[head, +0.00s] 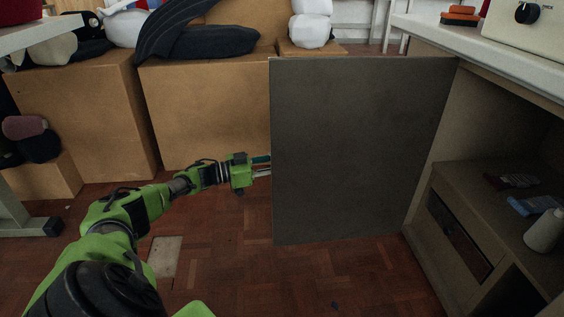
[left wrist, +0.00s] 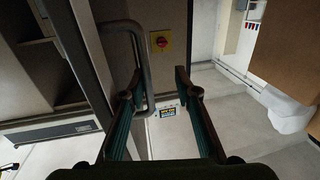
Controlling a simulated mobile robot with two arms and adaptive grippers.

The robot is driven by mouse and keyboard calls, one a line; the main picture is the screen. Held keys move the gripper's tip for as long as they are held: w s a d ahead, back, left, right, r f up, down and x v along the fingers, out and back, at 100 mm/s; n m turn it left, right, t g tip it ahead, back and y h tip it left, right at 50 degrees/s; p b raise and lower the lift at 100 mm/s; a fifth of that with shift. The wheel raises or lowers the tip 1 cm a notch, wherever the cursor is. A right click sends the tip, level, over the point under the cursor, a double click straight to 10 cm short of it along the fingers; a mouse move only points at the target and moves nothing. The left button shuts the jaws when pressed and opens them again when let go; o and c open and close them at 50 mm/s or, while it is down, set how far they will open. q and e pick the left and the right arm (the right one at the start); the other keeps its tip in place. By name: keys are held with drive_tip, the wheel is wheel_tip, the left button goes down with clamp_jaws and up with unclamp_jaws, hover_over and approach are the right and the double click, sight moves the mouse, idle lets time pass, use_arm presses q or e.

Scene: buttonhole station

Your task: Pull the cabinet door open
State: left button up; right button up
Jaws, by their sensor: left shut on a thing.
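The grey cabinet door (head: 360,150) stands swung wide open in the head view, its flat inner face toward me. The cabinet (head: 432,255) is at the right with its inside showing. My left gripper (head: 262,170) is at the door's free left edge, its fingertips partly hidden behind the door. In the left wrist view the metal bar handle (left wrist: 145,65) runs along the left finger of my left gripper (left wrist: 158,82). My right gripper is not in view.
Brown cardboard boxes (head: 205,115) with dark cloth on top stand behind the door. Inside the cabinet are a thread cone (head: 544,230) and a blue item (head: 533,205). A worktop (head: 490,52) overhangs the cabinet. The wood floor (head: 230,265) before the door is clear.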

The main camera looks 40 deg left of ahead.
use_arm(q)
drive_tip(key=shift+w+d+r, duration=0.15)
drive_tip(key=shift+w+r, duration=0.05)
drive_tip(key=shift+r, duration=0.05)
drive_tip(key=v, duration=1.2)
drive_tip(key=shift+s+a+f, duration=0.2)
drive_tip(key=shift+f, duration=0.05)
